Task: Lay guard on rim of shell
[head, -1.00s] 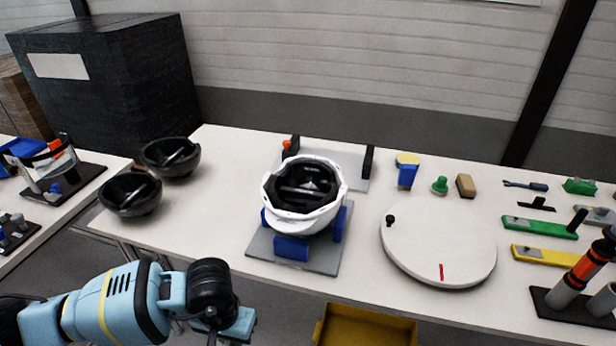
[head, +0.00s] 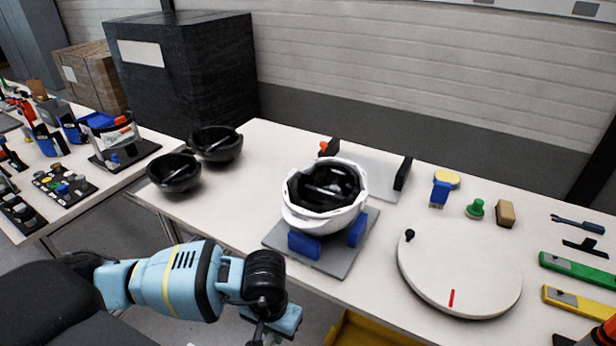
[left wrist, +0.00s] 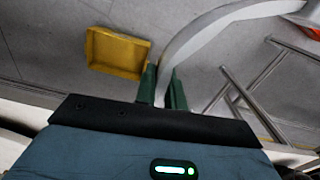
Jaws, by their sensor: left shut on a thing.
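The white shell (head: 325,210) with a black inside sits opening-up on a fixture of blue blocks (head: 304,245) on a grey plate (head: 340,266), in the middle of the table in the head view. In the left wrist view my left gripper (left wrist: 162,88) has its green fingers shut on a pale grey curved strip, the guard (left wrist: 200,34), which arcs up and to the right over the floor. In the head view my left arm is low, in front of the table edge and apart from the shell. The fingers and guard cannot be made out there. My right gripper is out of view.
Two black bowl-like shells (head: 216,144) stand left of the fixture. A round white turntable (head: 460,272) is to its right, with tools beyond. A yellow bin (head: 365,332) is below the table's front edge. Bare table lies left of the fixture.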

